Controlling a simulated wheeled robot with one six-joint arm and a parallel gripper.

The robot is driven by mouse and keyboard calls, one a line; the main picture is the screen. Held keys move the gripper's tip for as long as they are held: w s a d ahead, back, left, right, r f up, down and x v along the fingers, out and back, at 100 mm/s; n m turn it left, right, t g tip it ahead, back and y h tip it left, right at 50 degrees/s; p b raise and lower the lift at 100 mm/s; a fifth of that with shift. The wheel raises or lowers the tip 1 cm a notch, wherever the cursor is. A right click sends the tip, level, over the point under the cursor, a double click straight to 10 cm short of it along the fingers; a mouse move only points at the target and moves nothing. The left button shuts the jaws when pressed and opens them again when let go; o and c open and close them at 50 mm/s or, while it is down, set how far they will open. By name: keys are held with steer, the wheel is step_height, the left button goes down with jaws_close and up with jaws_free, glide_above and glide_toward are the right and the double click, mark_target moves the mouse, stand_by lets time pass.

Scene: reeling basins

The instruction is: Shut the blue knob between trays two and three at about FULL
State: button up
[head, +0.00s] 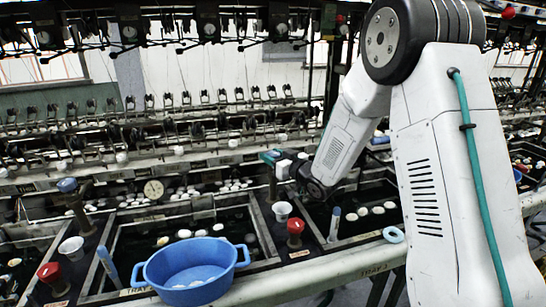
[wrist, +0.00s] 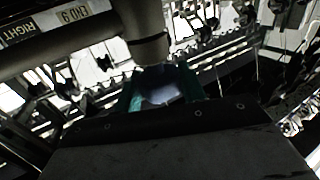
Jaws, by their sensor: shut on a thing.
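My gripper (head: 276,158) is over the post between the tray marked 2 (head: 110,262) and the tray marked 3 (head: 376,246). Its teal fingers (wrist: 162,90) are shut on a bluish, shadowed knob (wrist: 160,97) in the wrist view. In the head view the fingers mostly hide that knob. The knob's turn and any level mark cannot be read. A grey pipe (wrist: 142,30) crosses close above the fingers in the wrist view.
Another blue knob (head: 67,185) stands at the left. Red knobs (head: 295,227) and white cups (head: 282,210) stand between trays. A blue basin (head: 190,272) sits at the front of tray two. White cocoons float in the trays. Reeling frames (head: 180,125) run behind.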

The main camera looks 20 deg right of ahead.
steer(key=m+h, duration=0.2)
steer(key=h, duration=0.1)
steer(key=m+t+h, duration=0.1)
steer(key=m+h, duration=0.1)
steer(key=h, duration=0.1)
steer(key=shift+a+t+h, duration=0.2)
steer(key=shift+t+h, duration=0.1)
steer(key=shift+h, duration=0.1)
steer(key=shift+d+m+h, duration=0.1)
steer(key=shift+m+h, duration=1.8)
steer(key=shift+h, duration=0.7)
steer(key=o, duration=1)
steer(key=shift+c, duration=0.2)
steer(key=shift+s, duration=0.15)
steer(key=v, duration=0.7)
steer(key=shift+s+r, duration=0.2)
steer(key=shift+s, duration=0.05)
steer(key=shift+a, duration=0.25)
